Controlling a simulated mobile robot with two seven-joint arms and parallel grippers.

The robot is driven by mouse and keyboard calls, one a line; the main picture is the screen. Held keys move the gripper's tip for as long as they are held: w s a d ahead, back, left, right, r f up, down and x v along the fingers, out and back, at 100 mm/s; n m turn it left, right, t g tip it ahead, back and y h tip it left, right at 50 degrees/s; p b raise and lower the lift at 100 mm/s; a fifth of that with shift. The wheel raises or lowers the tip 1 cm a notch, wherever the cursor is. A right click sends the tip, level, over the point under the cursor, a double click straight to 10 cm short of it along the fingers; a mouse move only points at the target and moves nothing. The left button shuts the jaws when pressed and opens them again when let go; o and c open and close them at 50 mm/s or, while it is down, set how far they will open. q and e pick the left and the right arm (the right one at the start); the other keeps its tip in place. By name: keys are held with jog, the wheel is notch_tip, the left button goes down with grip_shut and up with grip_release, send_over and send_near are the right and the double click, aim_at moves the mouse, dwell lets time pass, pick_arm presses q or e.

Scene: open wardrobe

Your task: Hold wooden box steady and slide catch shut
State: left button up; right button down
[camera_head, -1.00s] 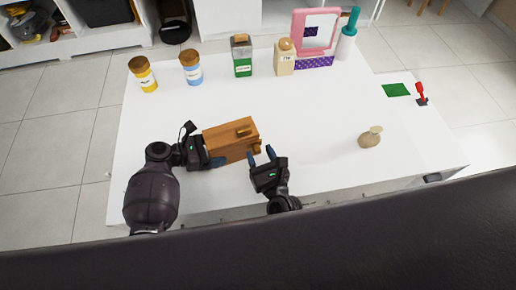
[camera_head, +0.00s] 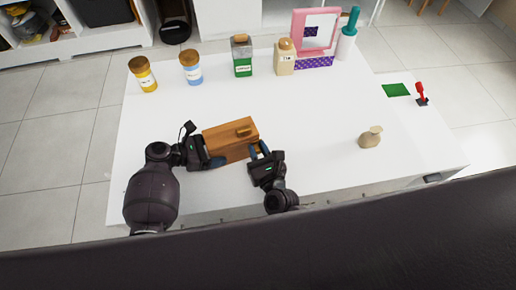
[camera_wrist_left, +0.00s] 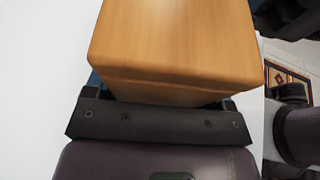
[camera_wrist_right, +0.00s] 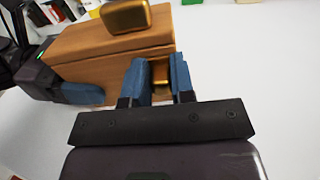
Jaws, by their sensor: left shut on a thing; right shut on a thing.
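My left gripper (camera_head: 214,161) is shut on the box's left end. My right gripper (camera_head: 259,150) is at the box's right end, its blue fingers closed around the small brass catch (camera_wrist_right: 160,72). The catch is partly hidden between the fingers.
Yellow (camera_head: 143,74) and blue (camera_head: 191,67) jars, a green container (camera_head: 242,56), a beige bottle (camera_head: 285,57) and a pink-framed mirror (camera_head: 315,32) line the back. The table's middle is clear.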

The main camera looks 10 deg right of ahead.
aim_at(243, 145)
jog(key=shift+s+a, duration=0.2)
jog(key=shift+a, duration=0.7)
jog(key=shift+s+a, duration=0.2)
jog(key=shift+a, duration=0.65)
jog(key=c, duration=1)
grip_release()
jog(key=shift+o, duration=0.2)
jog(key=shift+d, duration=0.1)
jog(key=shift+s+d+f, duration=0.1)
jog(key=shift+s, duration=0.25)
jog(key=v, duration=1.1)
jog(key=shift+s, duration=0.1)
